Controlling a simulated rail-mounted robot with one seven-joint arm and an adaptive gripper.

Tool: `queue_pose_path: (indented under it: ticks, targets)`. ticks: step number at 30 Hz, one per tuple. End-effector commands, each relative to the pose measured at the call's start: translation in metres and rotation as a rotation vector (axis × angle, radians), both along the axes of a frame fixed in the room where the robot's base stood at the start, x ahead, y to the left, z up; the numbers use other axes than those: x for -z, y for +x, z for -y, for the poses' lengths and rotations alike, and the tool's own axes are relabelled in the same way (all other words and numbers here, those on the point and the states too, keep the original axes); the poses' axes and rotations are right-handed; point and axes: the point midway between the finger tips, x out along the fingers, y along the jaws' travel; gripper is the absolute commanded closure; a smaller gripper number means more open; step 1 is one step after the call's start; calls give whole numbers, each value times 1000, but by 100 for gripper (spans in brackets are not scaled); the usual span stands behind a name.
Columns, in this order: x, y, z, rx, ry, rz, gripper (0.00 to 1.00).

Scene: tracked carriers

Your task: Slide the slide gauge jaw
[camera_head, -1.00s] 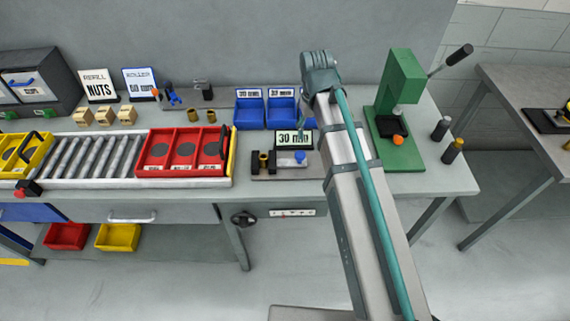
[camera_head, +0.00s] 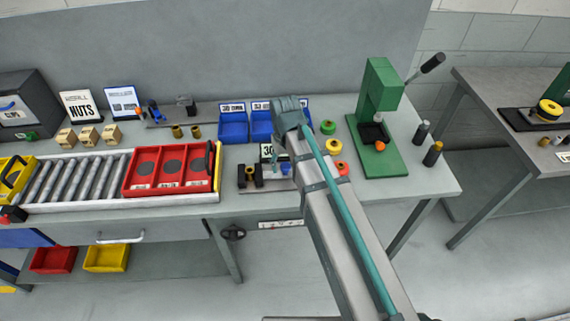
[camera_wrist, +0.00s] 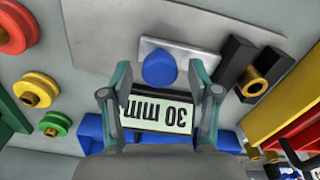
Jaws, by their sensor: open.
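The slide gauge lies on the bench. In the wrist view its black jaws (camera_wrist: 236,62) stand at the right, with a brass bushing (camera_wrist: 254,82) between them. A blue knob (camera_wrist: 159,68) sits on the pale sliding block (camera_wrist: 185,53) to their left. A "30 mm" sign (camera_wrist: 157,114) stands by it. My gripper (camera_wrist: 161,80) is open and empty, its fingers left and right of the knob in the picture; their height above it is unclear. In the head view my arm hides part of the gauge and sign; the black jaws (camera_head: 243,177) and bushing show.
Red, yellow and green spools (camera_head: 334,146) stand right of the gauge, near a green press (camera_head: 380,110). Blue bins (camera_head: 233,127) are behind. A red tray (camera_head: 140,171) on the roller conveyor is to the left.

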Motion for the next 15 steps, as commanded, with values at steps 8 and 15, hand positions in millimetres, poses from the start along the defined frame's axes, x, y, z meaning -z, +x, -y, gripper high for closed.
queue_pose_path:
  ticks: [8,15]
  targets:
    - [13,0,0,0,0,0,39]
    - [14,0,0,0,0,0,39]
